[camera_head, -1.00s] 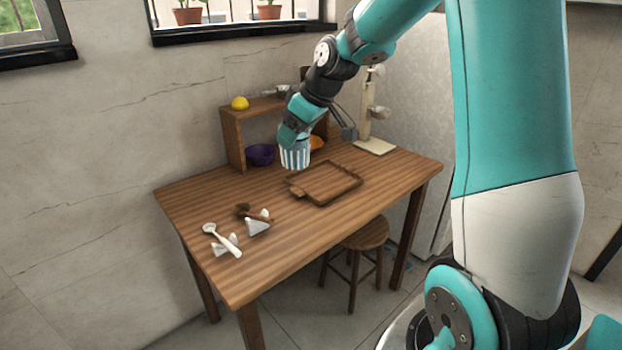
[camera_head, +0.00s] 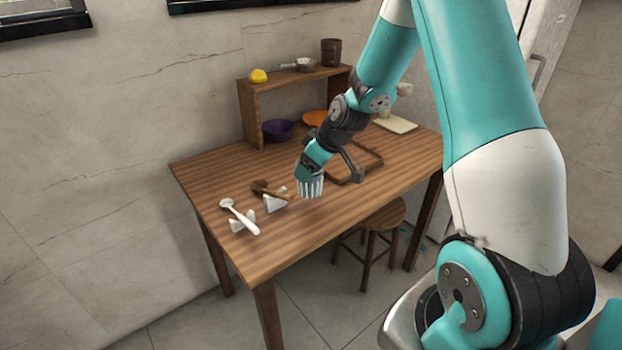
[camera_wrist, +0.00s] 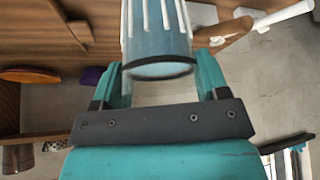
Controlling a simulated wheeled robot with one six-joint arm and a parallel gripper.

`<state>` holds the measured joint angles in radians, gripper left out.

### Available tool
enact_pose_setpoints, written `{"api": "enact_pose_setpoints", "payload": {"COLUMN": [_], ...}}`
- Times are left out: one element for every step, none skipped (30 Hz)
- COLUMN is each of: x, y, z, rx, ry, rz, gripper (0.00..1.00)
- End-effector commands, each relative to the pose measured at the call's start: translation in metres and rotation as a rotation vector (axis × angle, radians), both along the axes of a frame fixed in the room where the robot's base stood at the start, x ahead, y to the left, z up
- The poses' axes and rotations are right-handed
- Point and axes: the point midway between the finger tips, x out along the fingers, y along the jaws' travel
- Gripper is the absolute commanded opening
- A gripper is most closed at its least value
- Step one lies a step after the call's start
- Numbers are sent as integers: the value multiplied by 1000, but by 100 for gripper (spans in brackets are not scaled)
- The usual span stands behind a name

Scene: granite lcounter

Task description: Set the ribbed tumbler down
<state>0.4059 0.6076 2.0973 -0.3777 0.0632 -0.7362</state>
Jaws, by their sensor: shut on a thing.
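The ribbed tumbler (camera_head: 311,187) is pale blue-white with vertical ribs. My gripper (camera_head: 307,174) is shut on it, and the tumbler hangs below the wrist at the table, in front of the tray. Whether its base touches the wood I cannot tell. In the wrist view the tumbler (camera_wrist: 158,40) sits between the two teal fingers (camera_wrist: 160,75), its rim toward the camera. The wooden table (camera_head: 215,180) lies under it.
A white spoon (camera_head: 240,217) and a brown spoon (camera_head: 268,189) lie on white rests to the left. The wooden tray (camera_head: 372,165) is behind my arm. A shelf (camera_head: 250,115) stands at the back, with a purple bowl (camera_head: 278,130) under it. The front right tabletop is clear.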

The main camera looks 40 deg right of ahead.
Motion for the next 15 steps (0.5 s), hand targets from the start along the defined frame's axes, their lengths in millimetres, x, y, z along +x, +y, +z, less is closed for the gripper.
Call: {"api": "enact_pose_setpoints", "payload": {"x": [0, 0, -1, -1, 0, -1, 0, 0, 0, 0, 0, 0, 0, 0, 0], "y": [0, 0, 0, 0, 0, 0, 0, 0, 0, 0, 0, 0, 0, 0, 0], "z": [-3, -6, -12, -16, -21, -28, -32, -35, -37, -38, -38, -37, -37, -37, -37], "rx": [0, 1, 2, 2, 2, 2, 1, 0, 1, 0, 0, 0, 0, 0, 0], "ry": [0, 1, 3, 3, 3, 4, 3, 2, 1, 0, -1, -1, -1, -1, -1], "rz": [0, 0, -1, -1, -1, 0, 0, 0, 0, 0, 0, 0, 0, 0, 0], "gripper": [33, 33, 33, 33, 33, 33, 33, 33, 33, 33, 33, 33, 33, 33, 33]}}
